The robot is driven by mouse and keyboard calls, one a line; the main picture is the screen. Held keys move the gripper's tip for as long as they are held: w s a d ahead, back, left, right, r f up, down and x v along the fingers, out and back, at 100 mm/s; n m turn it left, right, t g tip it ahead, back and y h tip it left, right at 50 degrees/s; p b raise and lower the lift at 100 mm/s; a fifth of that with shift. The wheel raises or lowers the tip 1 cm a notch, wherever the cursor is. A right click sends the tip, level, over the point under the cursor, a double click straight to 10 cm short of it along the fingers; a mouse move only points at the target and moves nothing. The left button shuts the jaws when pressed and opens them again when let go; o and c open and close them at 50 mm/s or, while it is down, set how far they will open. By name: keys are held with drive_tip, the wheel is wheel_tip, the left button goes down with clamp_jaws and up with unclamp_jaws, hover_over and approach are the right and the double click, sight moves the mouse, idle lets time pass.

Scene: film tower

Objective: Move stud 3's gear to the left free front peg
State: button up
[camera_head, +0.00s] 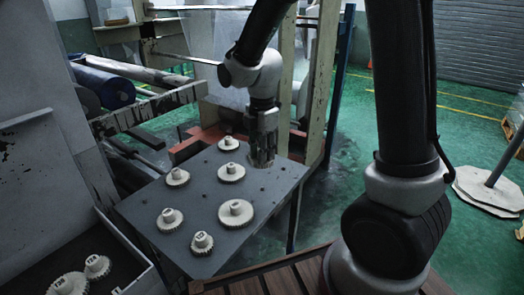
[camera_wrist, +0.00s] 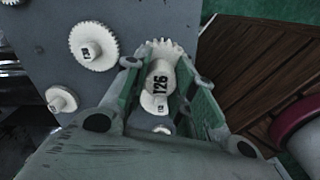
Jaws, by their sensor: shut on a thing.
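My gripper (camera_head: 262,158) is over the right part of the grey plate (camera_head: 285,178). In the wrist view its fingers are closed on the hub of a white gear marked T26 (camera_wrist: 158,82). The teeth of this gear show beyond the fingertips. In the head view I cannot make the held gear out clearly. Other white gears stand on the plate: one at the back (camera_head: 228,143), one just left of my gripper (camera_head: 231,173), one at left (camera_head: 177,177), and several nearer the front (camera_head: 235,213). Stud numbers and free pegs are too small to tell.
A grey bin (camera_head: 128,272) at the lower left holds gears, one marked T36 (camera_head: 68,285). A slatted wooden surface (camera_head: 275,279) lies in front of the plate. A frame post (camera_head: 320,90) stands behind the plate. The plate's right corner is clear of gears.

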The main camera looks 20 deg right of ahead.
approach(262, 187)
drive_tip(key=shift+f, duration=2.55)
drive_tip(key=shift+f, duration=0.9)
drive_tip(key=o, duration=1.1)
